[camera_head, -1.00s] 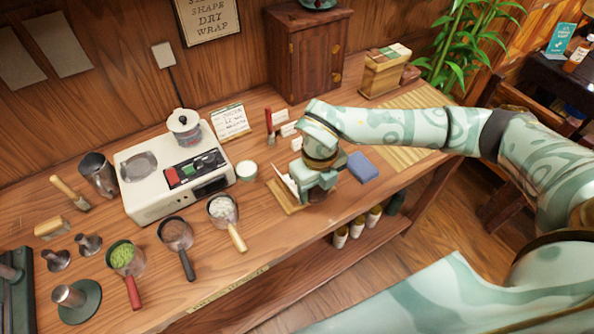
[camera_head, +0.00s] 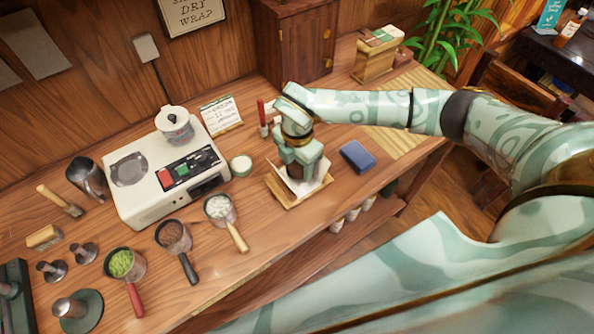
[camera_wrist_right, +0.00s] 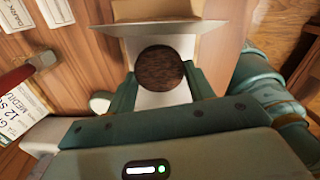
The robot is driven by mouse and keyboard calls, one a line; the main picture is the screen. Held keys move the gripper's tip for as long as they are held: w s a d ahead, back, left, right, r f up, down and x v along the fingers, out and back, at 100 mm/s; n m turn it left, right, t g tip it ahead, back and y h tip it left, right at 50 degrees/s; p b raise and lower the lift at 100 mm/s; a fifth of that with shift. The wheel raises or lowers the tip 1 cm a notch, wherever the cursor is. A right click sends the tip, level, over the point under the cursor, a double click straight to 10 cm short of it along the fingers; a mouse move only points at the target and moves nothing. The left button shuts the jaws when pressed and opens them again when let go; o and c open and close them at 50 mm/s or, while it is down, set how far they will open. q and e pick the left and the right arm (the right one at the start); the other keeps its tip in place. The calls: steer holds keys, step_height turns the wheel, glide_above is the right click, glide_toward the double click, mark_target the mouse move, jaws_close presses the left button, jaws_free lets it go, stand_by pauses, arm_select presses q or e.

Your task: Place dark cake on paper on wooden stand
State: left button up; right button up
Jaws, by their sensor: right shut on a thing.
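My right gripper (camera_head: 302,170) is low over a wooden stand (camera_head: 291,202) with a sheet of white paper (camera_head: 281,186) on it. In the right wrist view a round dark cake (camera_wrist_right: 160,68) sits between the two fingers of the right gripper (camera_wrist_right: 162,78), which is shut on it. White paper (camera_wrist_right: 151,99) shows behind and below the cake in that view. I cannot tell whether the cake touches the paper. My left gripper is not in view.
A blue block (camera_head: 357,156) lies right of the stand. A white machine (camera_head: 166,176) with red and green buttons stands to the left. Scoops with green (camera_head: 121,262), dark (camera_head: 172,234) and white (camera_head: 218,206) contents line the front. A small round tin (camera_head: 241,166) is left of the gripper.

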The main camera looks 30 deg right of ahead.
mark_target(297, 168)
steer(key=shift+f+b, duration=0.3)
steer(key=shift+f, duration=1.4)
steer(key=shift+f, duration=0.15)
steer(key=o, duration=0.9)
steer(key=shift+o, duration=0.2)
step_height(297, 168, up, 12)
steer(key=p, duration=0.2)
steer(key=shift+r, duration=0.2)
